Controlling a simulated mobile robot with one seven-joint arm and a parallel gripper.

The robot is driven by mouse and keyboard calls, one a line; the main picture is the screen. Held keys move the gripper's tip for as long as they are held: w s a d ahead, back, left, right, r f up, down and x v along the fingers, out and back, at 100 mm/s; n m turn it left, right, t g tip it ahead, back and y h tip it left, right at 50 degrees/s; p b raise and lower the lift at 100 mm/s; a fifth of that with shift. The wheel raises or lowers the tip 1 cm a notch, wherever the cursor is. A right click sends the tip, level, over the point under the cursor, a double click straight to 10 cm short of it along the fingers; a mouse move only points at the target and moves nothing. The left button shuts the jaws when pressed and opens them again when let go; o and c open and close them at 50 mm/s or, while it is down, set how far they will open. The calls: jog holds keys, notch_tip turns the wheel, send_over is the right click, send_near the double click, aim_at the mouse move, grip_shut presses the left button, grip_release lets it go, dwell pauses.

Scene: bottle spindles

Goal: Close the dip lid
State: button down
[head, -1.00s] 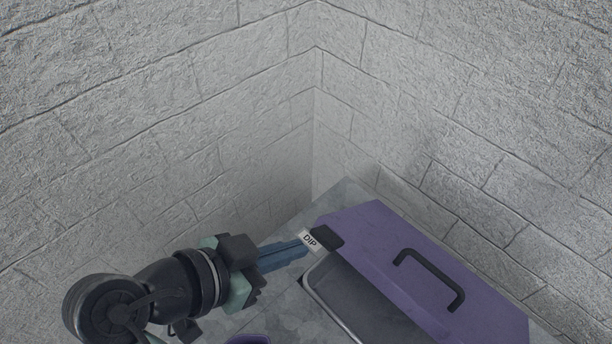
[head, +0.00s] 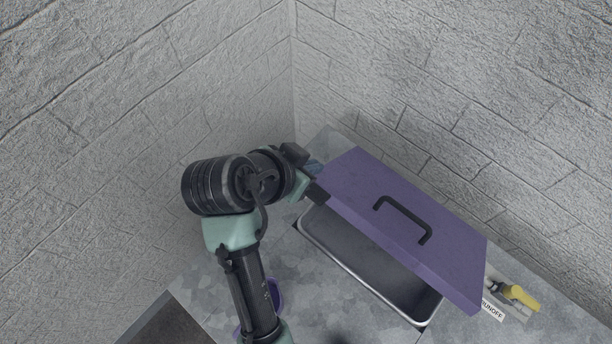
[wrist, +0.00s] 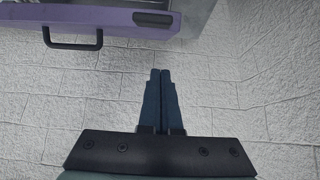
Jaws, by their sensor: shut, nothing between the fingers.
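The purple dip lid (head: 400,215) is raised and tilted over a metal-rimmed basin (head: 360,285), with an open gap along the near side. A black handle (head: 403,220) stands on its outer face. The lid (wrist: 115,18) and handle (wrist: 72,44) also show at the upper left of the wrist view. My gripper (head: 317,168) is at the lid's upper left end, its fingertips partly hidden in the head view. In the wrist view my gripper (wrist: 160,72) has its blue fingers together with nothing between them, pointing at the wall, apart from the lid in the picture.
Stone block walls (head: 420,80) meet in a corner close behind the lid. A yellow-handled tool (head: 520,297) and a "RUNOFF" label (head: 492,310) lie right of the lid. A purple round object (head: 275,292) is partly behind my arm. The grey counter (head: 335,312) is bare in front of the basin.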

jog(key=shift+x, duration=1)
jog(key=shift+s+a+f+p, duration=0.25)
jog(key=shift+s+f, duration=0.1)
jog(key=shift+f, duration=0.15)
jog(key=shift+s+a+f+p, duration=0.15)
jog(key=shift+s+a+f, duration=0.15)
jog(key=shift+f, duration=0.25)
jog(key=shift+s+a+f, duration=0.2)
jog(key=shift+s+f, duration=0.1)
jog(key=shift+f, duration=0.25)
jog(key=shift+f, duration=0.1)
jog(key=s+a+f+t+h+b, duration=0.1)
jog(key=s+a+f+b, duration=0.1)
jog(key=f+b, duration=0.3)
jog(key=s+a+f+t+b, duration=0.1)
jog(key=s+a+f+b, duration=0.1)
jog(key=f+b, duration=0.3)
jog(key=shift+s+f+h+b, duration=0.25)
jog(key=shift+s+h+b, duration=0.15)
jog(key=shift+s+b, duration=0.5)
jog(key=shift+w, duration=0.1)
